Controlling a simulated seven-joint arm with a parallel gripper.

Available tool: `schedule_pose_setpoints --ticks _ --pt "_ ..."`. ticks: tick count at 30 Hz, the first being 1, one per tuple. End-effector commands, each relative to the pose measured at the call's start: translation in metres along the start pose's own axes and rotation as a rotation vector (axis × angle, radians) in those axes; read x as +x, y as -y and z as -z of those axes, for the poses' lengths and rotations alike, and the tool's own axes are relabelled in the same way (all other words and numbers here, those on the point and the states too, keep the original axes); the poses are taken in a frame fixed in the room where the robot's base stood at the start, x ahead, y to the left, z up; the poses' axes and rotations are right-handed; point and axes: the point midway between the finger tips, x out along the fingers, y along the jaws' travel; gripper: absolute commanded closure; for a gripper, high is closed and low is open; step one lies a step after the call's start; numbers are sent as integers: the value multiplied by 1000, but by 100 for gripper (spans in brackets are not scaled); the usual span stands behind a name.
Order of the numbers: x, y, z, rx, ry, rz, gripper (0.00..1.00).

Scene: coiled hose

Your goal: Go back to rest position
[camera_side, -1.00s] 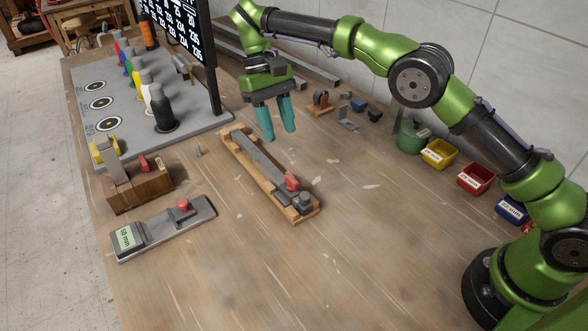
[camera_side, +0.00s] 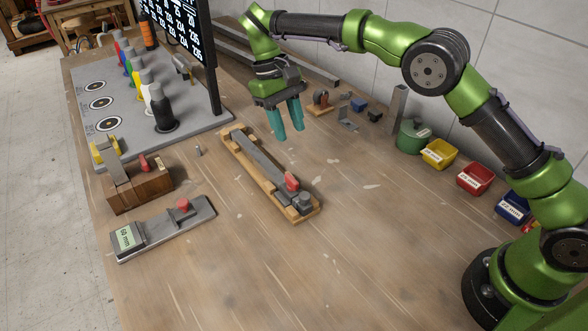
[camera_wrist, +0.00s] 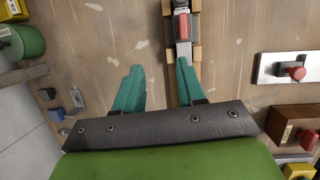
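My gripper (camera_side: 288,122) has teal fingers and hangs above the table, just behind and right of the far end of a wooden fixture (camera_side: 235,143). The fixture carries a long grey bar and a red knob (camera_side: 292,182). In the wrist view, my gripper (camera_wrist: 157,80) has its two fingers spread with bare table between them. Nothing is held. The fixture's red knob (camera_wrist: 183,28) shows beyond the right finger. No coiled hose can be made out.
A grey board (camera_side: 200,122) with several coloured bottles stands at the left, beside a dark screen (camera_side: 170,20). A wooden block (camera_side: 140,190) and a grey "60 mm" fixture (camera_side: 160,232) lie at front left. Coloured bins (camera_side: 438,153) line the right. The front table is clear.

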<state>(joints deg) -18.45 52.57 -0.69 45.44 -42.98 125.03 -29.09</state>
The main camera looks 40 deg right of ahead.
Motion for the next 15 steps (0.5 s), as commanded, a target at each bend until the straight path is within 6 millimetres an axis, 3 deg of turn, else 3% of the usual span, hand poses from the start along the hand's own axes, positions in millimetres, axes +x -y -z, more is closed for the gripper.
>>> schedule_pose_setpoints --ticks 8,15 --pt "-28 -45 -55 34 -207 81 61" --pt "-35 -76 -125 133 -422 203 61"
